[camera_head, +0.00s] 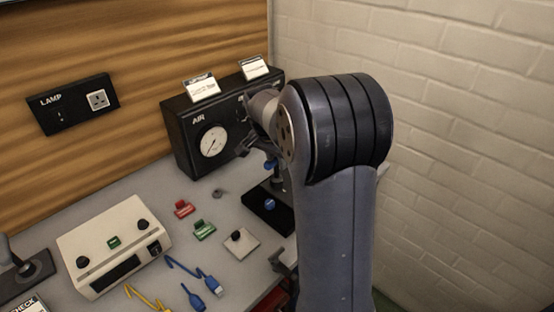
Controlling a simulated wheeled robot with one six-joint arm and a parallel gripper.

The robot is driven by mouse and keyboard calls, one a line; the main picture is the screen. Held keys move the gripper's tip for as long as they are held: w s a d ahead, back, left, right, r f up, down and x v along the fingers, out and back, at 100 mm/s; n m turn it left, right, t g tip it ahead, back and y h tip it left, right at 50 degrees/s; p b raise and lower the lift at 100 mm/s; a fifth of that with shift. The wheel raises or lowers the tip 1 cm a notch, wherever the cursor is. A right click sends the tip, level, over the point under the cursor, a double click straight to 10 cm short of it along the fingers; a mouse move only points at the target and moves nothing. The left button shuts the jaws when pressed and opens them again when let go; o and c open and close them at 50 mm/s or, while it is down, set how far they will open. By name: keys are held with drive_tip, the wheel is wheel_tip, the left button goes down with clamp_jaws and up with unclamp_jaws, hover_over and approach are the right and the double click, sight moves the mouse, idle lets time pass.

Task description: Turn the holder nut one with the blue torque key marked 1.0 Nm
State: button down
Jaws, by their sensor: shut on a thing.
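My gripper (262,148) is in front of the black AIR box, partly hidden by my own arm. It is shut on a small blue thing (270,164), which looks like the blue torque key; its 1.0 Nm mark cannot be read. Below it stands a dark holder with a black base (259,214) and a blue knob (270,204). The key is above the base; I cannot tell whether it touches a nut. Holder nut one cannot be made out, and my arm hides part of the holder.
The black AIR box (183,136) with a gauge stands behind. A red block (183,209), a green block (204,231), a pale square plate (240,244) and a cream control box (115,246) stand on the bench. Blue leads (193,297) and yellow leads (142,299) lie in front. A brick wall is at right.

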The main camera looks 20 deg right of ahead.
drive_tip(key=m, duration=0.2)
drive_tip(key=shift+w+r+m, duration=0.1)
drive_tip(key=shift+m, duration=0.2)
drive_tip(key=shift+r, duration=0.15)
drive_tip(key=shift+r+p, duration=1.95)
drive_tip(key=shift+r, duration=0.4)
